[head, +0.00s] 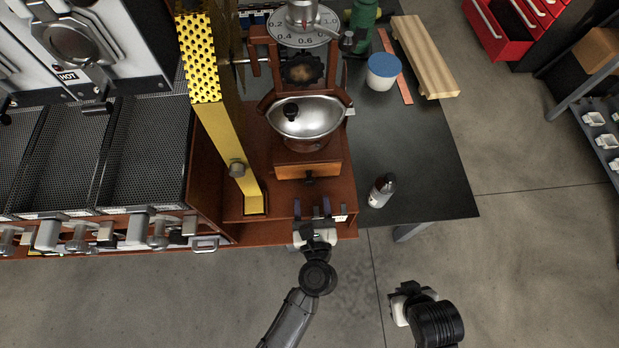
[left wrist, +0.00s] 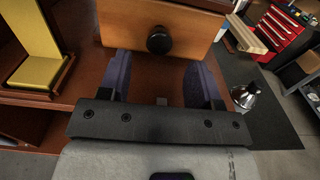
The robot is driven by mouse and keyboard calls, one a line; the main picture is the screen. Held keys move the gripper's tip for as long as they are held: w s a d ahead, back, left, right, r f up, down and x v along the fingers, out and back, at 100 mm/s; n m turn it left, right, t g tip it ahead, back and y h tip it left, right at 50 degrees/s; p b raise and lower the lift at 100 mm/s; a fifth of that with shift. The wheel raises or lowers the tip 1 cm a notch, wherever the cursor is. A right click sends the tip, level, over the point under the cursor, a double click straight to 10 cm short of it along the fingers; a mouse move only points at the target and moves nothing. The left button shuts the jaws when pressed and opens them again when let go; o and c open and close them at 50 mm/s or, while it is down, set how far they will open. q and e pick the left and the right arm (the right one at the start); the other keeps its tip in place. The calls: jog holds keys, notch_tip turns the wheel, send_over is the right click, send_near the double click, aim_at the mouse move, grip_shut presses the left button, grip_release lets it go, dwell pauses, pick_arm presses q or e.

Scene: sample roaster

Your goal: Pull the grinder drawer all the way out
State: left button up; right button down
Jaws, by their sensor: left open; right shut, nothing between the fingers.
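The grinder drawer (head: 309,171) has an orange-brown wooden front with a dark round knob (head: 309,181), below the grinder's silver bowl (head: 305,117). The drawer front looks flush with the grinder body, as far as I can tell. My left gripper (head: 312,208) is open in front of the drawer. In the left wrist view the drawer front (left wrist: 150,30) fills the top, and its knob (left wrist: 158,40) lies ahead of the gap between the left gripper's two fingers (left wrist: 155,80), apart from them. My right gripper (head: 398,300) is over the floor at the lower right, away from the drawer, shut and empty.
A yellow perforated chute (head: 218,125) stands left of the drawer. A small bottle (head: 382,190) stands on the dark table (head: 430,180) to the right. A blue-lidded cup (head: 383,72) and wooden board (head: 425,55) are farther back.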

aim_at(309, 184)
pick_arm(q)
jog(key=shift+w+a, duration=0.15)
jog(key=shift+w, duration=1.45)
jog(key=shift+w+a, duration=0.15)
jog(key=shift+w, duration=1.4)
jog(key=shift+c, duration=0.2)
grip_shut()
